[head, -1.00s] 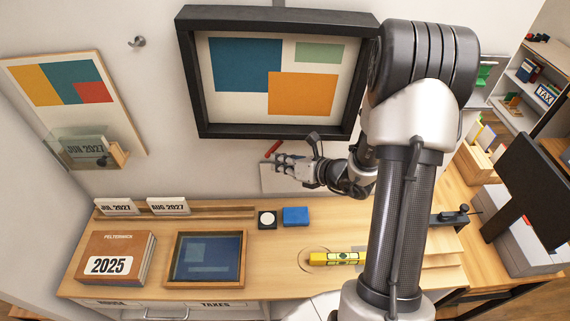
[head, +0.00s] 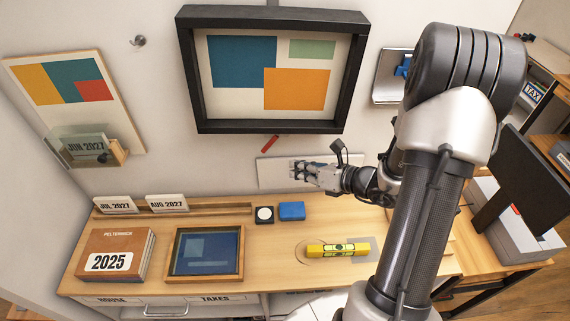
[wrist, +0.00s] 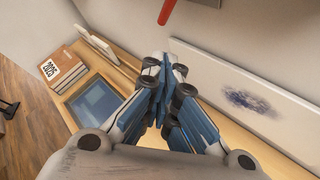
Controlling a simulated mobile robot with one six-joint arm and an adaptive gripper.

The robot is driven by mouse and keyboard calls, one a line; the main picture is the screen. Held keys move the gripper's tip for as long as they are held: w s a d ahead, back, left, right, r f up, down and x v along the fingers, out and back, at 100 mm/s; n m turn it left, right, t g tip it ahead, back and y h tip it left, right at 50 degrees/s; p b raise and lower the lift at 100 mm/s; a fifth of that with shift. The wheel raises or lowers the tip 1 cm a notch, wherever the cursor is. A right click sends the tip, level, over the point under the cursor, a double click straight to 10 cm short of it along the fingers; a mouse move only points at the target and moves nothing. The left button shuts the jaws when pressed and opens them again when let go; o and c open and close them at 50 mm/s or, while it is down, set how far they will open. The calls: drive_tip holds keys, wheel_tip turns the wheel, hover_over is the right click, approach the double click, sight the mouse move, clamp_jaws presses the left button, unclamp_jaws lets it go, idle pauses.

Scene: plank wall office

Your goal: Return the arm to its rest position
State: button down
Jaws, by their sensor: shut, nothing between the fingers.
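My gripper (head: 297,170) is at the end of my arm, above the back of the desk and in front of the white wall. In the wrist view my gripper (wrist: 163,90) has its fingers together with nothing between them. It points left in the head view and hangs clear of the desk top. My arm rises from the lower right and bends back down to the gripper. It hides part of the desk's right side.
The desk (head: 180,292) holds a yellow level (head: 337,250), a blue block (head: 292,211), a framed dark panel (head: 206,253) and a 2025 binder (head: 113,254). A large black frame (head: 188,85) hangs above. A dark monitor (head: 532,180) stands right of my arm.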

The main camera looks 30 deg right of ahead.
drive_tip(key=v, duration=0.5)
drive_tip(key=shift+w+d+f+p, duration=0.1)
drive_tip(key=shift+d+f+p, duration=0.05)
drive_tip(key=shift+d+p, duration=0.2)
